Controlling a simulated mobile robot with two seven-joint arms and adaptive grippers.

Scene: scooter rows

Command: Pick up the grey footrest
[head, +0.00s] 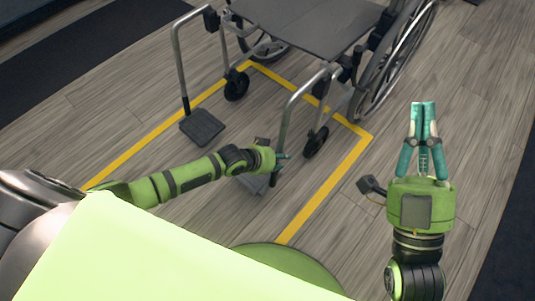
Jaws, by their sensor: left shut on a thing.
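A wheelchair (310,25) with a dark grey seat stands at the top of the head view. One grey footrest (202,126) hangs on a bent metal tube at its left front. A second grey footrest (254,185) on the other tube is mostly hidden under my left arm and gripper. My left gripper (284,157) is shut on the lower tube of this second footrest, just above its plate. My fingers are mostly hidden by the gripper body. My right gripper (423,103) is empty, apart from the chair, its fingers together and pointing up the picture.
A yellow floor line (322,205) frames the area around the footrests. Wood-pattern floor is clear around my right gripper. Dark mats (75,60) lie at the left.

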